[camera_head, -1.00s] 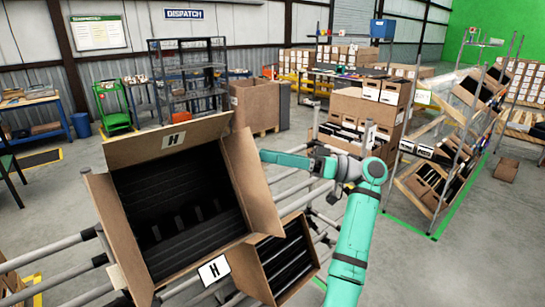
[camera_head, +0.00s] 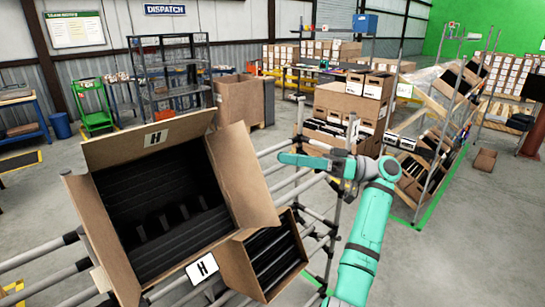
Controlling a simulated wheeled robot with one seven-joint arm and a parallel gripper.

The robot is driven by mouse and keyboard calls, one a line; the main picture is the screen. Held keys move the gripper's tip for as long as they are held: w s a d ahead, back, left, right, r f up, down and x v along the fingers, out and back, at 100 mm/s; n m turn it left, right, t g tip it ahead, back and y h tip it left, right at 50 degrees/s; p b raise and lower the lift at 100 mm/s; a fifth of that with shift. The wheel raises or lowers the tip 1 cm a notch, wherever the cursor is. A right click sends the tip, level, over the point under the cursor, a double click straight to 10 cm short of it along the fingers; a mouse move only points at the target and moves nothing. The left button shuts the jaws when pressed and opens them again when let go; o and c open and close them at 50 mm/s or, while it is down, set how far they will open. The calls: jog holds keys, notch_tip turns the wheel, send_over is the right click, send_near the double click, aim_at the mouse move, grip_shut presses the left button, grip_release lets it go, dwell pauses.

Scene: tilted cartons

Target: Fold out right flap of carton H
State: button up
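Carton H (camera_head: 112,222) sits tilted on a pipe rack, its dark, ribbed inside facing me. The right flap (camera_head: 245,180) is a plain brown panel standing out from the right side, leaning outward to the right. My gripper (camera_head: 284,158) is just right of this flap's upper outer edge, pointing left, with a small gap in the picture. Its fingers look like one slim teal shape, so their opening does not show.
A smaller open carton (camera_head: 270,262) with dark contents sits right beside and below carton H. Grey rack pipes (camera_head: 290,185) run behind and under both. A rack of tilted cartons (camera_head: 435,150) stands at the right. Open floor lies in between.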

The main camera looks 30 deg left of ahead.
jog(key=shift+v, duration=1.05)
jog(key=shift+r, duration=0.15)
